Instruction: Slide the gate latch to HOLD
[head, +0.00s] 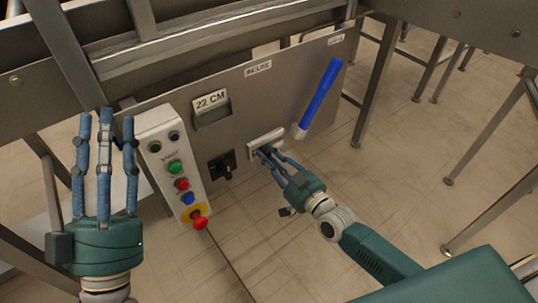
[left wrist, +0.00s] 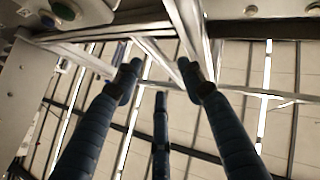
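A grey panel (head: 235,105) fills the middle of the head view. A pale rectangular fixture with a slot (head: 252,151) sits low on it; it may be the gate latch, but I cannot read HOLD on it. My right gripper (head: 267,151) has its fingertips at this fixture and hides part of it. I cannot tell whether the fingers are closed on anything. My left gripper (head: 104,115) is raised at the left, beside the button box, with its fingers apart and empty. Its spread fingers (left wrist: 160,85) also show in the left wrist view.
A white button box (head: 172,165) with a red knob stands left of the panel. The panel carries a "22 CM" display (head: 211,114), a black rotary switch (head: 222,166) and a tilted blue handle (head: 319,98) close right of my right gripper. Metal legs (head: 379,85) stand at the right.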

